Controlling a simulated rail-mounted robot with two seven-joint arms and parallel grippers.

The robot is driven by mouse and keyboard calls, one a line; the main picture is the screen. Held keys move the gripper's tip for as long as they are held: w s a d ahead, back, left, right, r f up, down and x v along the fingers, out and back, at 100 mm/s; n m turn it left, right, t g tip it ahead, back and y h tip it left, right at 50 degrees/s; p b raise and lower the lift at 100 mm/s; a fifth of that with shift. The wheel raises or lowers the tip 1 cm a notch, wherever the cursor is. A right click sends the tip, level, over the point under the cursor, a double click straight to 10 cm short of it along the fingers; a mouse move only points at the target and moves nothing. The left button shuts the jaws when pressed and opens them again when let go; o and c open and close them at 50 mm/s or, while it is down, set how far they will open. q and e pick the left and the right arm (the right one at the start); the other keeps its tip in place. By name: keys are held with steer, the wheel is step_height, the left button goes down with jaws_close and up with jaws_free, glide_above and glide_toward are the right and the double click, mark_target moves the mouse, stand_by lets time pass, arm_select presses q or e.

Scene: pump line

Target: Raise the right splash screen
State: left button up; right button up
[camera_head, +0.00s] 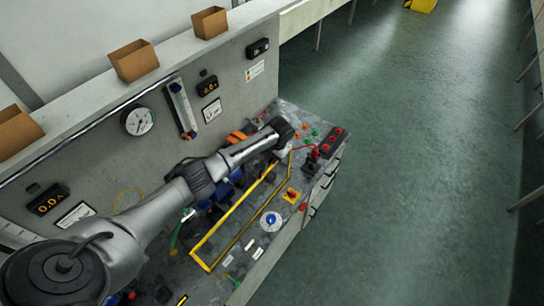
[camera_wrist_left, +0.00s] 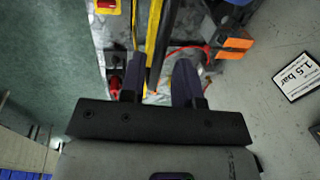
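The splash screen, a yellow-edged frame (camera_head: 230,212), lies low over the bench top, slanting from lower left to upper right. My left gripper (camera_head: 287,149) is at its far right end, reaching down over the bench. In the left wrist view the two dark fingers (camera_wrist_left: 160,82) stand apart, with a yellow frame bar (camera_wrist_left: 152,30) and a dark strip running between them. Gaps show on both sides of the bar, and I cannot tell whether the fingertips reach down around it. My right gripper is not in view.
A blue round knob (camera_head: 270,221) and a yellow-based red switch (camera_head: 292,195) sit in front of the frame. A red-button box (camera_head: 331,143) is at the bench's right end. The grey back panel (camera_head: 160,155) carries gauges. Open floor (camera_head: 420,170) lies to the right.

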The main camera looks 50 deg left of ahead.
arm_select(q)
steer(key=shift+o, duration=0.6)
steer(key=shift+f, duration=0.15)
step_height(320, 180, up, 14)
steer(key=d+b, duration=0.1)
steer(key=d, duration=0.1)
steer(key=shift+w+d+f+b, duration=0.15)
steer(key=shift+d+f+b, duration=0.05)
steer(key=shift+d+b, duration=0.15)
